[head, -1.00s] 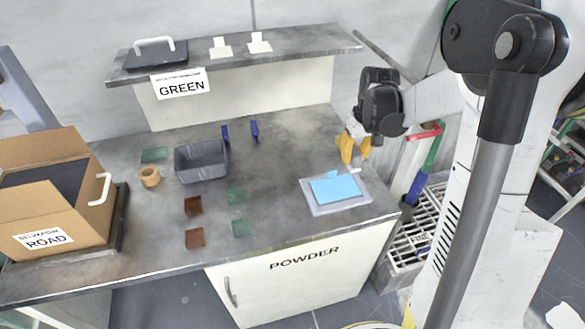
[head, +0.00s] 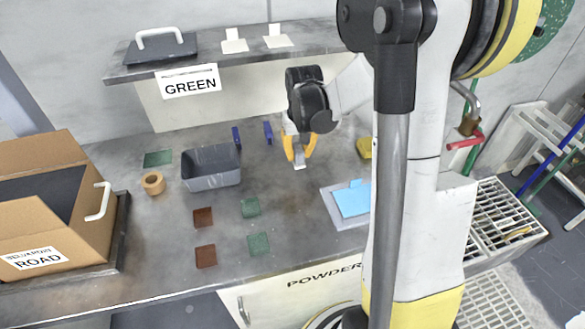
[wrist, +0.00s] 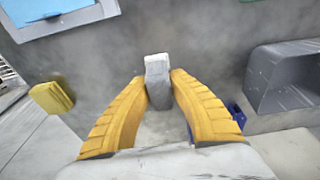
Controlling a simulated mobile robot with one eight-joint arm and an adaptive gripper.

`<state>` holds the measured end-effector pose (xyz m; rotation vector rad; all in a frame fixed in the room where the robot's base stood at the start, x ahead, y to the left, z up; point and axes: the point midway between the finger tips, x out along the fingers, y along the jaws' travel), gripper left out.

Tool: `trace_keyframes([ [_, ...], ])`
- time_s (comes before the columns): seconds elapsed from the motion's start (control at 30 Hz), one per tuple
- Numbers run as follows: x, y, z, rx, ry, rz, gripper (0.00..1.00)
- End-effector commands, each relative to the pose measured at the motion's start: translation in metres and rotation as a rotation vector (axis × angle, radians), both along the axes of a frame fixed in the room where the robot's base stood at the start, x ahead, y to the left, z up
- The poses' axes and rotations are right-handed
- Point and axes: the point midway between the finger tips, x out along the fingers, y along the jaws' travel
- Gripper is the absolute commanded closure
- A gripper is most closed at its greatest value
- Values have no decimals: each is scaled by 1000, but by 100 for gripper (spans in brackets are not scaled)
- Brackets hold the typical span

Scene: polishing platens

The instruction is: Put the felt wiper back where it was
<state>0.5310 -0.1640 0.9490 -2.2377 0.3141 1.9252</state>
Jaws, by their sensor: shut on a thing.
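My gripper (head: 299,158) has its yellow fingers closed on a small pale grey-white piece, which I take for the felt wiper (wrist: 157,78). The wiper's lower end (head: 300,165) shows just below the fingertips in the head view. In the wrist view it sticks out beyond the fingertips (wrist: 158,90), with its other end hidden between them. The gripper is over the rear middle of the grey bench, right of the grey bin. I cannot tell whether the wiper touches the bench.
A yellow block (head: 364,147) and a pale tray (head: 340,215) with a blue sheet (head: 352,200) lie right. Green and brown squares (head: 205,256) lie in front. A cardboard box (head: 75,225) is left.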

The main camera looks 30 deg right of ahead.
Motion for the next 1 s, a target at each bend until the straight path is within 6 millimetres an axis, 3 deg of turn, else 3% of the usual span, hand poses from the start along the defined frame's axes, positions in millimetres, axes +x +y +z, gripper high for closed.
trace_keyframes([
  [0.23,9,9,-15,0,0,-1,100],
  [0.43,9,9,-46,0,0,-1,100],
  [0.83,8,9,-51,0,0,0,100],
  [0.87,8,9,-50,0,0,0,69],
  [0.9,8,9,-50,0,0,0,60],
  [1.0,8,9,-50,0,0,0,60],
])
